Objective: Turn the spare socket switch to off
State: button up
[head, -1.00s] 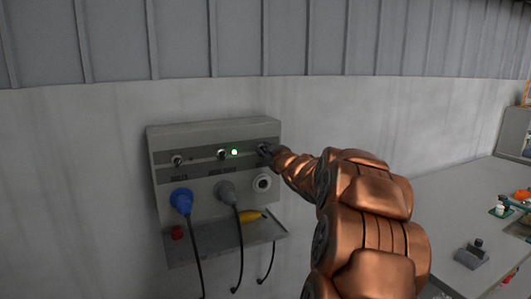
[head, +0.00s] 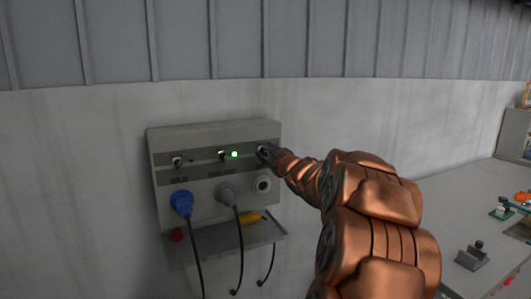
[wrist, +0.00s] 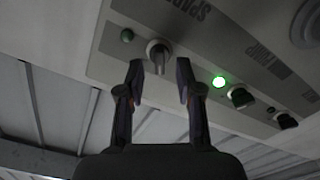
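The spare socket switch (wrist: 158,52) is a rotary knob with a pale mark, beside partly visible "SPARE" lettering in the wrist view. A dark green, unlit lamp (wrist: 127,35) is next to it. My gripper (wrist: 160,72) is open, its two fingertips apart with the knob in line between them, just beyond the tips. I cannot tell whether either finger touches it. In the head view my gripper (head: 268,153) is at the upper right of the grey socket box (head: 215,137) and partly hides the switch. The open spare socket (head: 263,184) is below.
The middle switch (head: 222,155) has a lit green lamp (head: 235,154) beside it; another switch (head: 177,162) is at left. A blue plug (head: 181,202) and a grey plug (head: 225,193) hang cables over the tray (head: 205,240). A bench (head: 445,215) is at right.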

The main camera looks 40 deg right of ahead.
jog(key=v, duration=1)
jog(key=shift+s, duration=0.3)
jog(key=shift+w+a, duration=0.1)
jog(key=shift+a, duration=0.1)
jog(key=s+a+f+m+g+y+p, duration=0.1)
jog(key=s+a+f+m+g, duration=0.2)
jog(key=a+f+g, duration=0.95)
jog(key=s+a+f+g+y, duration=0.2)
jog(key=s+a+f, duration=0.3)
jog(key=s+a, duration=0.7)
jog(key=s+a+f+g+y+p, duration=0.1)
jog(key=s+a+f+g, duration=0.3)
jog(key=s+a, duration=0.8)
jog(key=a+f+y, duration=0.1)
jog(key=a, duration=0.2)
jog(key=shift+s+n+y, duration=0.3)
jog(key=shift+s+y, duration=0.1)
